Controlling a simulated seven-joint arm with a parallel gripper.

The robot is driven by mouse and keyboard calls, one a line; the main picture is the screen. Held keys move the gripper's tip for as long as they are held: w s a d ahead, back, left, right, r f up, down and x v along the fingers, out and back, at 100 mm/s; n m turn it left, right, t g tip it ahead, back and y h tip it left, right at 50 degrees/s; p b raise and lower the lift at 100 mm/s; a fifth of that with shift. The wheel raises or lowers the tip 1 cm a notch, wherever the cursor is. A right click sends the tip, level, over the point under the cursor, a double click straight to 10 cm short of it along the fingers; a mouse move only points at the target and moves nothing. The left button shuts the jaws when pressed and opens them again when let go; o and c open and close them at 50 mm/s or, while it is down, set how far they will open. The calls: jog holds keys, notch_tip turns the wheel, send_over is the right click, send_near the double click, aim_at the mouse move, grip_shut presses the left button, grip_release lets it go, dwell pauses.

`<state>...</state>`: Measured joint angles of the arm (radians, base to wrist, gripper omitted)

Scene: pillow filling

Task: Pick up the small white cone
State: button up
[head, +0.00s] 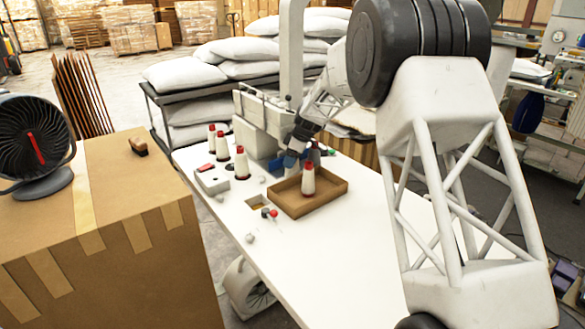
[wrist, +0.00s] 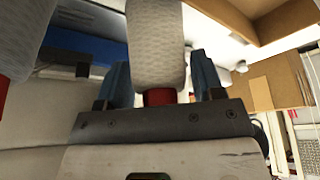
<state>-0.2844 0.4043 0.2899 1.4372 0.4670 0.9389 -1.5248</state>
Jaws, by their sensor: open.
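Several white cones with red parts stand on the white table. Two of them are a left-hand cone (head: 221,147) and a nearer cone (head: 241,164); another cone (head: 308,181) stands in the brown tray. My gripper (head: 288,160) is low over the table, just behind the tray, its blue fingers partly hidden. In the wrist view, my gripper (wrist: 162,82) is open, with a large-looking white cone (wrist: 156,40) with a red end between or just beyond its fingers. I cannot tell whether they touch it. Another white cone (wrist: 17,40) is cut off at the left.
The brown tray (head: 325,197) has raised walls. A sewing machine (head: 255,130) stands behind the cones. A white box (head: 211,181) and small red-topped items (head: 270,213) lie on the table (head: 300,265). A small white object (head: 250,238) lies near its left edge. The table's front is clear.

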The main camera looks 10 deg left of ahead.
jog(key=shift+c, duration=0.2)
dwell(0.3)
jog(key=c, duration=0.7)
jog(key=shift+r, duration=0.1)
notch_tip(320, 180, up, 28)
dwell(0.4)
dwell(0.6)
